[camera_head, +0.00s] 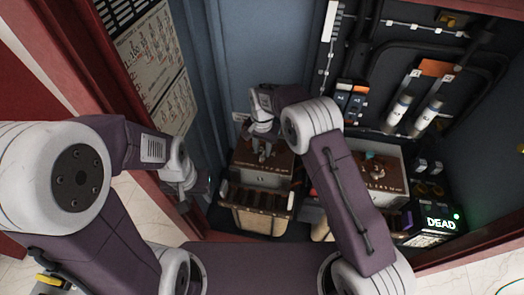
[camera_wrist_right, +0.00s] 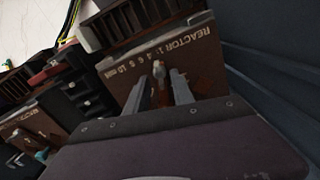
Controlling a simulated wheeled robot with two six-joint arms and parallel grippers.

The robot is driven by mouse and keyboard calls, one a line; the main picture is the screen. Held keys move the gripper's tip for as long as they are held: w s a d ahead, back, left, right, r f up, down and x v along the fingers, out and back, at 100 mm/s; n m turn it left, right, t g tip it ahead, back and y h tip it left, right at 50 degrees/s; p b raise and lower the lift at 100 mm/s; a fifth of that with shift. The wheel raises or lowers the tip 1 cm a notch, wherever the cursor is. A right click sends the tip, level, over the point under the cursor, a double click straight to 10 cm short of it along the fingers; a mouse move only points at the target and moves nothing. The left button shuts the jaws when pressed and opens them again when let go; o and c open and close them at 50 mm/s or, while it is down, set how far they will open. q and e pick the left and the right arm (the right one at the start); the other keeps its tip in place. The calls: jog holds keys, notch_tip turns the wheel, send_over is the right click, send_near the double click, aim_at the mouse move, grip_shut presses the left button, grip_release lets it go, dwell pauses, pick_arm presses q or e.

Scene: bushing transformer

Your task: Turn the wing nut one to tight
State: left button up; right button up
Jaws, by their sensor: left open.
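A brown-topped reactor box (camera_head: 268,166) stands on the left inside the cabinet. My right gripper (camera_head: 264,153) reaches down over its top. In the right wrist view, a small pale and copper-coloured fitting (camera_wrist_right: 160,72), apparently the wing nut, stands on the box top. My right gripper's two fingers (camera_wrist_right: 160,92) are spread on either side of it, with visible gaps. Whether they touch it lower down is hidden. My left gripper (camera_head: 196,188) is open and empty at the cabinet's left edge, away from the boxes.
A second brown-topped box (camera_head: 388,180) with a teal fitting (camera_head: 372,167) stands to the right, partly behind my right arm. A panel with white cylinders (camera_head: 398,110) and cables is behind. A lit "DEAD" display (camera_head: 441,223) sits at the lower right. The cabinet's wall (camera_head: 232,60) is blue-grey.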

jog(key=shift+f, duration=0.9)
jog(key=c, duration=0.6)
jog(key=shift+s, duration=0.1)
grip_shut()
